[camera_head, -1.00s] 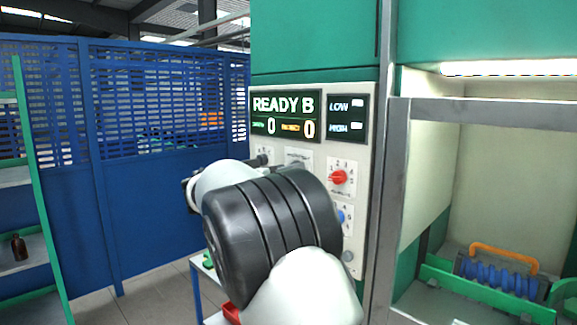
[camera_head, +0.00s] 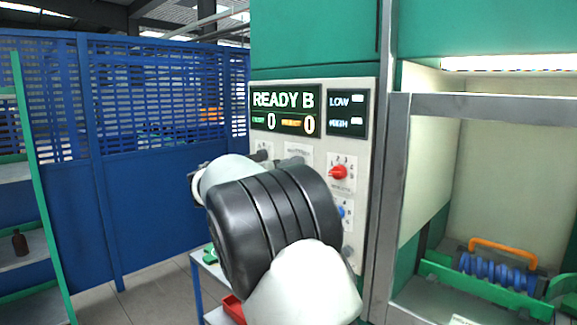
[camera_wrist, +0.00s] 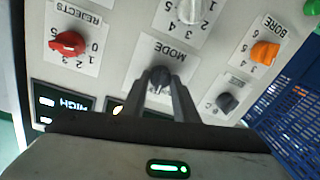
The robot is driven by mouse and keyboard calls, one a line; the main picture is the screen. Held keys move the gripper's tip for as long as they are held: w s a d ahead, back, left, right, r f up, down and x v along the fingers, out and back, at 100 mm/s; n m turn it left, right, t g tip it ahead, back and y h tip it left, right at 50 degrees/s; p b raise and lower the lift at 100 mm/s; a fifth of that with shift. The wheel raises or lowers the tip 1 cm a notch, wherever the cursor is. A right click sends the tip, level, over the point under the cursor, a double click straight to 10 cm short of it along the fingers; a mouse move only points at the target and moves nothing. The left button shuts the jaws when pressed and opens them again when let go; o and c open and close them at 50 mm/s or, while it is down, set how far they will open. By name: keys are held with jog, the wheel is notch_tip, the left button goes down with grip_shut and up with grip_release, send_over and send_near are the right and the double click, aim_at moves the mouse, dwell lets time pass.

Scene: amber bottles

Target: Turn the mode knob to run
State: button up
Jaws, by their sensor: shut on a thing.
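The mode knob (camera_wrist: 160,76) is dark and sits on a white plate labelled MODE, which appears upside down in the wrist view. My gripper (camera_wrist: 160,88) has its two fingers closed on the sides of this knob. The plate's position marks are mostly hidden by the fingers, so I cannot read the knob's setting. In the head view my arm covers the gripper and the mode knob. The display (camera_head: 284,110) above the panel reads READY B, with two zeros below it.
Close around the mode knob are the red rejects knob (camera_wrist: 68,44), the orange bore knob (camera_wrist: 264,53), another dark knob (camera_wrist: 227,102) and a pale knob (camera_wrist: 190,11). A guarded bay with a blue roller (camera_head: 497,271) is at right. Blue fencing (camera_head: 150,215) stands at left.

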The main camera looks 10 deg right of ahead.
jog(key=shift+w+a+n+g+b, duration=0.1)
jog(key=shift+n+g+b, duration=0.25)
jog(key=shift+n, duration=3.75)
jog(key=o, duration=1.1)
jog(key=shift+c, duration=0.2)
jog(key=b+v, duration=0.2)
jog(key=v, duration=1.5)
jog(key=shift+a+r, duration=0.1)
jog(key=shift+r, duration=0.05)
